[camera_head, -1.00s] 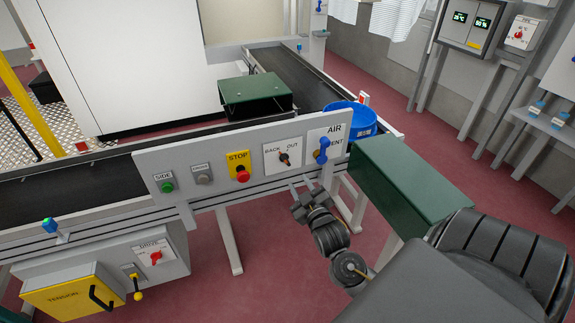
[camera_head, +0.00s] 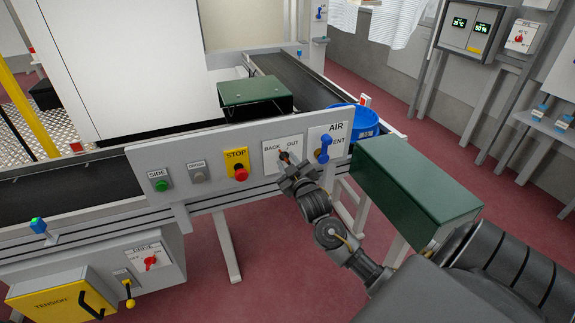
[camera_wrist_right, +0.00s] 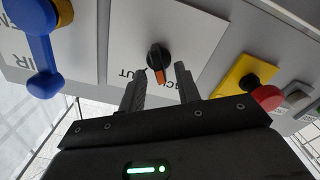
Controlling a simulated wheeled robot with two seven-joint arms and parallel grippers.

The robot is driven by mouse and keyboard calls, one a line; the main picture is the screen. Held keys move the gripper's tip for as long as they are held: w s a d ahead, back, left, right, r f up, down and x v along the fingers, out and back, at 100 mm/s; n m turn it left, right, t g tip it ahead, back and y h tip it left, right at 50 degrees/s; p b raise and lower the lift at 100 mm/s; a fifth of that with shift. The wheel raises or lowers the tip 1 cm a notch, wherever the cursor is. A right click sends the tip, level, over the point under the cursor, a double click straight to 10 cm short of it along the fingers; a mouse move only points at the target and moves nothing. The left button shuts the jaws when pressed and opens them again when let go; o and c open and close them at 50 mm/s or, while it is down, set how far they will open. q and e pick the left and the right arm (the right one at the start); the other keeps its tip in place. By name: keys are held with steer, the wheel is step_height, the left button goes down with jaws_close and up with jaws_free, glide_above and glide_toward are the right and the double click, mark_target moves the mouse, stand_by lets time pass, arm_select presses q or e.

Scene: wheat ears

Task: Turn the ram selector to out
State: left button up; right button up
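The ram selector is a small black knob with an orange pointer on a white plate marked BACK and OUT. In the right wrist view the selector (camera_wrist_right: 158,58) lies just ahead of my fingertips, roughly between them. Its pointer is directed down in that picture, between the two words, seemingly nearer BACK. In the head view the selector (camera_head: 284,156) is partly hidden by my right gripper (camera_head: 289,164), which is at the plate. In the wrist view the right gripper (camera_wrist_right: 160,74) is open, with nothing held; contact with the knob cannot be told. My left gripper is not in view.
Left of the plate is the yellow STOP plate with a red button (camera_head: 241,174). Right is the blue AIR/VENT handle (camera_head: 323,148), close by; it also shows in the wrist view (camera_wrist_right: 40,50). A green box (camera_head: 415,190) stands near my right arm.

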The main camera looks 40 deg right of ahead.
jaws_close()
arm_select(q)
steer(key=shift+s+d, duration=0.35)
